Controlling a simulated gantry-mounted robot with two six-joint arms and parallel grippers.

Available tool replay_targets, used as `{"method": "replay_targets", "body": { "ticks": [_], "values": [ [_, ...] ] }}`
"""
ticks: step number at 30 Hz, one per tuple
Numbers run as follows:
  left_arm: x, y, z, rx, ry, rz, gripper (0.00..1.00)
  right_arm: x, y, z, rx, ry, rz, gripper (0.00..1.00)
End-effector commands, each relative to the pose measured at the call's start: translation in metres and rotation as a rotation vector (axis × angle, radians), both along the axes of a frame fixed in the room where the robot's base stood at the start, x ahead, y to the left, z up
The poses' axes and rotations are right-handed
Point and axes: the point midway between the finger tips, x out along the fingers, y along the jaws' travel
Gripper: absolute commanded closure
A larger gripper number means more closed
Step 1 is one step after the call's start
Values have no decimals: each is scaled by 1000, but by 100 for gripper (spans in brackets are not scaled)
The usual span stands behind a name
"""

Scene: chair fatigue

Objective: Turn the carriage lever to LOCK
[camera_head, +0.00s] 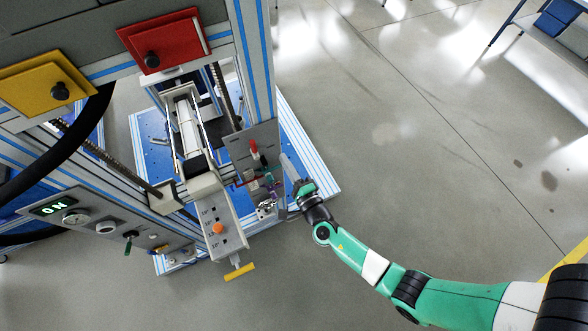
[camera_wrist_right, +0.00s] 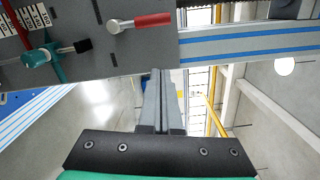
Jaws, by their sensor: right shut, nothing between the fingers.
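A red-handled lever (camera_head: 253,147) sits on a grey plate (camera_head: 240,139) on the machine's right upright. In the right wrist view the lever (camera_wrist_right: 140,22) has a silver pivot and its red handle points right across the picture. No LOCK marking is legible, and I cannot tell for certain that this is the carriage lever. My right gripper (camera_head: 285,158) is just right of the plate, apart from the lever. In the right wrist view its fingers (camera_wrist_right: 164,74) are together and empty, below the lever. My left gripper is not in view.
A control box with an orange button (camera_head: 218,229) and a yellow T-handle (camera_head: 239,271) projects forward. Red (camera_head: 166,39) and yellow (camera_head: 48,80) panels are at upper left.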

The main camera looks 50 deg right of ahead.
Motion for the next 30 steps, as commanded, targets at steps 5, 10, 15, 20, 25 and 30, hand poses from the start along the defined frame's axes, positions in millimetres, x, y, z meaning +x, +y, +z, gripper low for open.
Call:
{"method": "replay_targets", "body": {
  "ticks": [5,10,15,20,25,30],
  "values": [
    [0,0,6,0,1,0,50,-30,11,0,0,1,1,100],
    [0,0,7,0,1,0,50,-41,13,0,1,0,0,100],
    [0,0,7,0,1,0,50,-42,14,0,1,-1,-1,100],
    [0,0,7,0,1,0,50,-41,14,0,1,-1,-1,100],
    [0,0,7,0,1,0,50,-41,14,0,1,-1,-1,100],
    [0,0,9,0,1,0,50,-31,13,15,3,-30,-5,100]
  ]
}}
